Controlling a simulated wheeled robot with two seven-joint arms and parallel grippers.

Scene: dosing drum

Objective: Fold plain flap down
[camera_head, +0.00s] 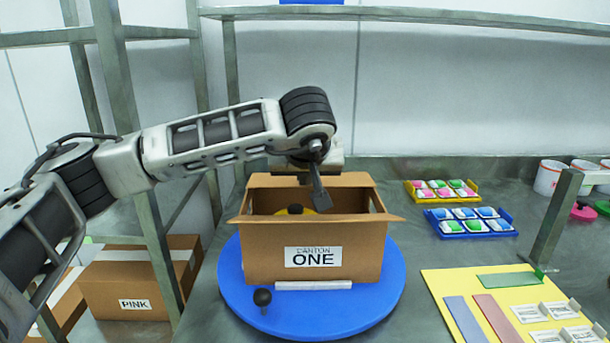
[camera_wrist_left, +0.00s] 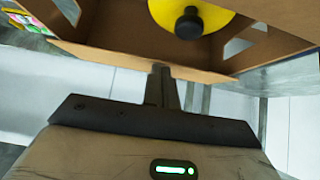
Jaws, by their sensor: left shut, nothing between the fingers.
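An open brown carton (camera_head: 262,240) labelled "CARTON ONE" stands on a blue turntable (camera_head: 385,300). Narrow flaps stick out at its left (camera_head: 240,219) and right (camera_head: 393,217) top edges. The far cardboard panel (camera_head: 270,181) stands up behind the opening; I cannot tell which flap is the plain one. My left gripper (camera_head: 321,200) is shut and empty, pointing down over the far part of the opening. In the left wrist view its fingertips (camera_wrist_left: 161,70) are close to a cardboard edge (camera_wrist_left: 110,60); contact is unclear. My right gripper is not in view.
A yellow disc with a black knob (camera_head: 296,209) sits inside the carton. A black knob (camera_head: 262,297) stands on the turntable's front left. Yellow (camera_head: 410,197) and blue (camera_head: 440,234) trays and a yellow board (camera_head: 440,285) lie right. A shelf post (camera_head: 235,90) stands behind left.

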